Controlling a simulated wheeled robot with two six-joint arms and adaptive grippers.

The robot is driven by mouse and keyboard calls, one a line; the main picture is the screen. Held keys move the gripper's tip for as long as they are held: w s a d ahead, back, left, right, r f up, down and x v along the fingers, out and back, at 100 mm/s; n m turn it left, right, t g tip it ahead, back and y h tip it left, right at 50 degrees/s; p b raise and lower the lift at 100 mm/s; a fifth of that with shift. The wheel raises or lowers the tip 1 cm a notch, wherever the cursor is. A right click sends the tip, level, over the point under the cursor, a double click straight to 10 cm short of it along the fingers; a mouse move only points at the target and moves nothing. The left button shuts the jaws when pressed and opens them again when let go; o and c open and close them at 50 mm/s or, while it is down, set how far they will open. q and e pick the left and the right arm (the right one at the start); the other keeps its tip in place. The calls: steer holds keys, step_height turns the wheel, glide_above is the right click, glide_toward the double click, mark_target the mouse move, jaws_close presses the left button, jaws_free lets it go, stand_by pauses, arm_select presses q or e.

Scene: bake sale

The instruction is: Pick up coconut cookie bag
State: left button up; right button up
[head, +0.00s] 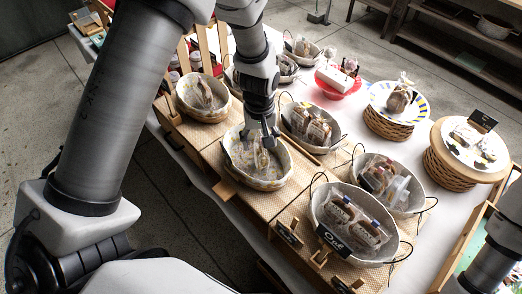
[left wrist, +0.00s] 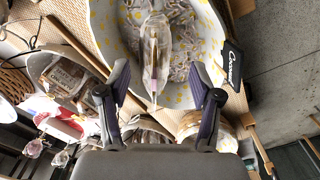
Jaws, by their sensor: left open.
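The coconut cookie bag (head: 263,163) is a clear, narrow bag standing in an oval, yellow-patterned basket (head: 236,176) at the middle of the head view. In the left wrist view the bag (left wrist: 155,55) lies between the fingers' lines, its near end toward my gripper. A dark label reading "Coconut" (left wrist: 232,65) is on the basket's rim. My left gripper (head: 262,138) is above the basket, pointing down at the bag. Its two fingers (left wrist: 158,72) are apart on either side of the bag, with gaps at both sides.
Other baskets with bagged goods stand close by: one behind left (head: 203,98), one to the right (head: 311,126), and one in front (head: 353,222). Plates on wicker stands, one holding a bag (head: 398,98), are farther right. The wooden display board (head: 252,203) has an edge toward me.

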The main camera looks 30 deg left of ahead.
mark_target(261, 144)
arm_select(q)
steer(key=f, duration=0.2)
steer(key=w+f, duration=0.1)
steer(key=f, duration=0.1)
steer(key=shift+w+p, duration=0.2)
steer(key=shift+p, duration=0.1)
steer(key=shift+s+r, duration=0.15)
steer(key=shift+s, duration=0.1)
steer(key=shift+c, duration=0.3)
steer(key=shift+s, duration=0.15)
steer(key=c, duration=0.8)
arm_select(e)
steer(key=shift+w+r, duration=0.35)
steer(key=shift+r, duration=0.15)
arm_select(q)
steer(key=shift+r, duration=0.1)
steer(key=shift+c, duration=0.2)
